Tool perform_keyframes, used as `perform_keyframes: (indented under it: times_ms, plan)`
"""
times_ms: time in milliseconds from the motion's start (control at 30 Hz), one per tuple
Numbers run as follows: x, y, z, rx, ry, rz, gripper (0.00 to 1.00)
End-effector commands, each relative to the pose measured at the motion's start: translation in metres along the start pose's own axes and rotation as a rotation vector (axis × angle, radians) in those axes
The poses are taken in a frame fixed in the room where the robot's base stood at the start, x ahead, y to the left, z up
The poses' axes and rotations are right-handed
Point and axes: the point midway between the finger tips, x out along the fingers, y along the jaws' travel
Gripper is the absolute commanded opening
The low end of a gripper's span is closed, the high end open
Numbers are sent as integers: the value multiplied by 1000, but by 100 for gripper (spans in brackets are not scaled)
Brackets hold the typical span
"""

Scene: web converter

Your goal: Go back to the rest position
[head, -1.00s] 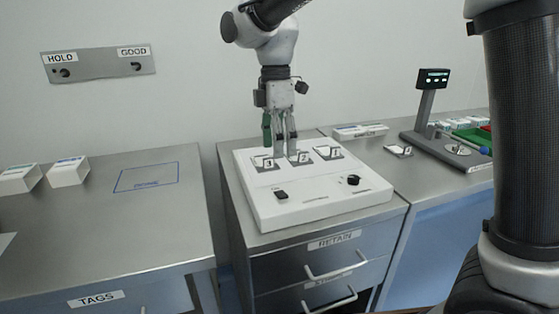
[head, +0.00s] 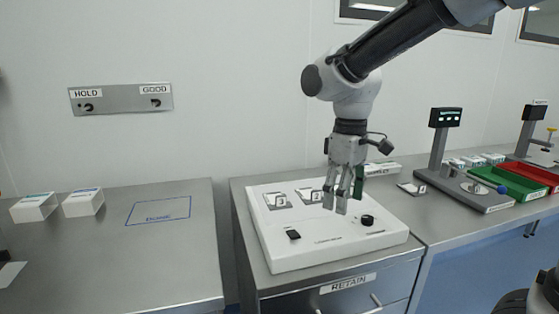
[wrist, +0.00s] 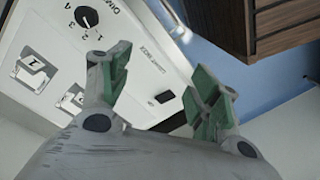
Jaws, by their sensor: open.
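My gripper (head: 346,190) is raised above the right part of the white control panel box (head: 290,250) in the head view, fingers pointing down. In the wrist view my gripper (wrist: 160,95) shows its two green-padded fingers spread apart with nothing between them. One part of the panel is hidden behind my gripper.
Left is a steel bench with two white boxes (head: 84,203) and a blue outlined area (head: 160,210). Right are a scale with a display post (head: 440,150), a green tray (head: 515,183) and a red tray (head: 530,172). A HOLD/GOOD hook plate (head: 122,99) is on the wall.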

Motion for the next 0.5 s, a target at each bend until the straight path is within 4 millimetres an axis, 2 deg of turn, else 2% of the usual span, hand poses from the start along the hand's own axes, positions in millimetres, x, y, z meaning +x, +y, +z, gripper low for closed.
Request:
perform_keyframes:
  times_ms: [33,133,300,400,500]
  plan:
    - [-5,9,26,99,29,10,62]
    - [-10,22,81,310,89,30,62]
    - [-12,31,178,624,213,78,62]
    - [-13,29,220,725,275,114,62]
    - [-19,28,246,801,331,149,62]
